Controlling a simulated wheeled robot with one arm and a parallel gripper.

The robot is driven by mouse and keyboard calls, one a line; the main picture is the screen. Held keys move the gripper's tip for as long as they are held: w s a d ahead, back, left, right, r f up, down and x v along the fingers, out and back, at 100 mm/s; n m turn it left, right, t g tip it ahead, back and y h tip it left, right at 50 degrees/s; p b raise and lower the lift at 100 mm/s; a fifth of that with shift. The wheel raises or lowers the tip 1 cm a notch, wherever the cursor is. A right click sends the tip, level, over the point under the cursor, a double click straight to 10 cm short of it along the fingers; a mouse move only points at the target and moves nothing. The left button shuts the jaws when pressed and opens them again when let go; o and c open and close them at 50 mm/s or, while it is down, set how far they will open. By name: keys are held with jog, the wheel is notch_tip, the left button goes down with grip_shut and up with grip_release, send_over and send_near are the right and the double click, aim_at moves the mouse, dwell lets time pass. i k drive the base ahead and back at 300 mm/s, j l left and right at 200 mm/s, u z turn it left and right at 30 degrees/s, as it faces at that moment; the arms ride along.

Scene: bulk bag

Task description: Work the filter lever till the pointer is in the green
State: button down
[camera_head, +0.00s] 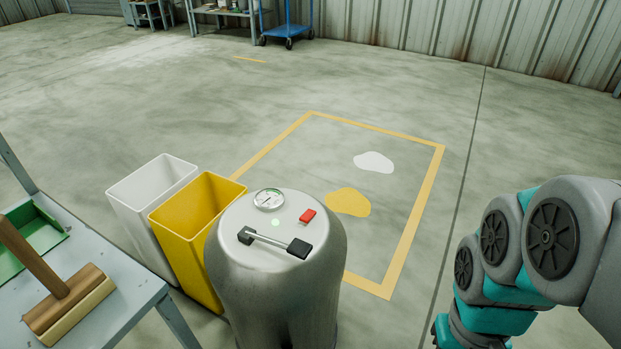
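The filter lever (274,242) is a light bar on top of a grey metal drum-like filter unit (275,285). It has a black block at its left end and a black grip (299,248) at its right end. A round dial gauge (269,199) with a white face and a green arc along its upper edge sits behind the lever. The pointer is too small to read clearly. A red switch (307,216) and a small pale green light (275,223) are also on the top. My arm stands at the right, away from the unit; my gripper is not in view.
A yellow bin (184,233) and a white bin (130,208) stand left of the unit. A bench (125,292) at lower left holds a wooden-handled brush (69,305) and a green dustpan (30,236). Yellow tape (424,200) frames floor with white and yellow patches. Floor to the right is clear.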

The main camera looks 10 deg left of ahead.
aim_at(298, 248)
jog(key=k+l+z, duration=0.1)
jog(key=k, duration=0.25)
jog(key=k+j+z, duration=0.15)
jog(key=k, duration=0.25)
jog(key=k+j+z, duration=0.15)
jog(key=k+j, duration=0.15)
jog(key=k, duration=0.15)
jog(key=k+j+z, duration=0.1)
jog(key=j, duration=0.3)
jog(key=k+j+z, duration=0.1)
jog(key=j, duration=0.3)
